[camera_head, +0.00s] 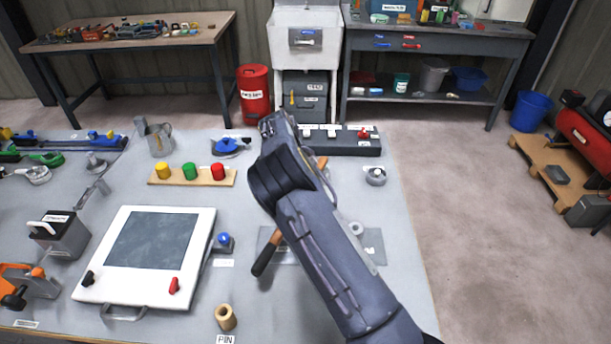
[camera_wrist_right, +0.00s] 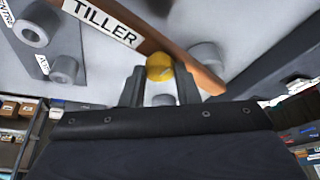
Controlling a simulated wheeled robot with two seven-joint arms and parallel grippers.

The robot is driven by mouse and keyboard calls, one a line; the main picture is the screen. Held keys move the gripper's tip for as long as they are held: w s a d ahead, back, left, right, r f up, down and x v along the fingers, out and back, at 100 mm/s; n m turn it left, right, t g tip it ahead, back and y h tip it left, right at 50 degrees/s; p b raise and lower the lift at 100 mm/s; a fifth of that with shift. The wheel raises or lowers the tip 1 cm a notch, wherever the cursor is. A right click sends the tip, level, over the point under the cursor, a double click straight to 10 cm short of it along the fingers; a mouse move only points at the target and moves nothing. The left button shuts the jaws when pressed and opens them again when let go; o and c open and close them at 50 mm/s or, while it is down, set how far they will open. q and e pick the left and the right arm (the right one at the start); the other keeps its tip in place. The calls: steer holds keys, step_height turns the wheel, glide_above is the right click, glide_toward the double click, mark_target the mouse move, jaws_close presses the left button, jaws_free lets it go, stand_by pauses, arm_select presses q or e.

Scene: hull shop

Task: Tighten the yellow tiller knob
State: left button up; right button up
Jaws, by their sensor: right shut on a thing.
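The yellow tiller knob (camera_wrist_right: 159,67) shows in the right wrist view, on the brown wooden tiller (camera_wrist_right: 187,48) beside its white "TILLER" label (camera_wrist_right: 102,20). My right gripper (camera_wrist_right: 159,82) is shut on the knob, with one dark finger on each side of it. In the head view my right arm crosses the tiller and hides the knob and the fingertips. The tiller's dark handle end and a short brown length (camera_head: 268,252) show left of my arm. My left gripper is not in view.
Left of the tiller are a white-framed panel (camera_head: 202,232) and a wooden strip with yellow, green and red knobs (camera_head: 193,182). A dark switch box (camera_head: 345,148) stands beyond my arm. A small round metal fitting (camera_head: 376,176) is to its right.

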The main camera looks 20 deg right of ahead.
steer(key=shift+m, duration=0.3)
steer(key=o, duration=1)
steer(key=shift+c, duration=0.2)
steer(key=b+v, duration=0.1)
steer(key=v, duration=0.6)
steer(key=shift+a+r, duration=0.2)
steer(key=shift+r, duration=0.2)
